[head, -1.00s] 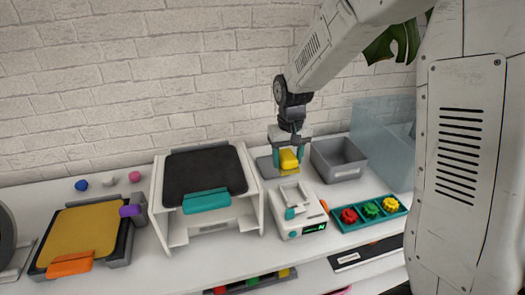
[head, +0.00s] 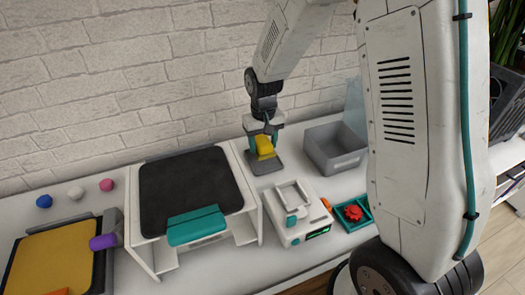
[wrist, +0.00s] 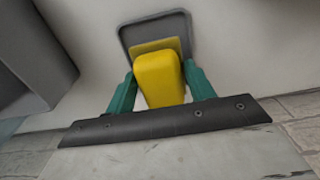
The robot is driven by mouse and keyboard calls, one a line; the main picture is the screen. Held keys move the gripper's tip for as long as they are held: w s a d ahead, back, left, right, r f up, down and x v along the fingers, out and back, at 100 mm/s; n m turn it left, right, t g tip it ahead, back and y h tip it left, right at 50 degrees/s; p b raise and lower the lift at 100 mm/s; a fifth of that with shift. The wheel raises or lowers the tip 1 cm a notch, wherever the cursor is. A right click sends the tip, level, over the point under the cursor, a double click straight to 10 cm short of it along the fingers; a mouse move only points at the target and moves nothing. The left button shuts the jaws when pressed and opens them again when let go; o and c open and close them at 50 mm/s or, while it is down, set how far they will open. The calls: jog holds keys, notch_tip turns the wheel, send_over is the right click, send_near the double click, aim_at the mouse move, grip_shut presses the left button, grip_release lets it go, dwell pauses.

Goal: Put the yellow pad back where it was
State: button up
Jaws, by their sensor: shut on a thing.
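My gripper (head: 263,143) points down at the back of the bench, shut on the yellow pad (head: 265,147). In the wrist view the pad (wrist: 160,78) is a rounded yellow block between the teal fingertips (wrist: 160,92). A small dark grey tray (head: 267,166) lies below the pad; its rim also shows in the wrist view (wrist: 130,36). A duller yellow flat patch (wrist: 165,44) shows behind the block, within the tray; I cannot tell whether it is part of the pad. The gap between pad and tray is hard to judge.
A grey open bin (head: 335,160) stands close right of the tray. A white device with a green display (head: 297,218) is in front, and a white stand with a black top (head: 190,190) is at left. A teal tray with a red piece (head: 354,212) is front right.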

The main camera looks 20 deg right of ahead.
jog(key=shift+s+f, duration=0.1)
jog(key=shift+f, duration=1.6)
jog(key=shift+f, duration=0.1)
jog(key=o, duration=1)
notch_tip(320, 180, up, 12)
jog(key=shift+r, duration=0.2)
notch_tip(320, 180, up, 7)
send_over(264, 152)
jog(key=s+d, duration=0.2)
jog(key=s, duration=0.2)
jog(key=s+d+r, duration=0.1)
jog(key=s+r, duration=0.2)
jog(key=s, duration=0.8)
jog(key=s+d+r+t, duration=0.1)
jog(key=s+r, duration=0.2)
jog(key=s, duration=0.9)
jog(key=shift+r, duration=0.35)
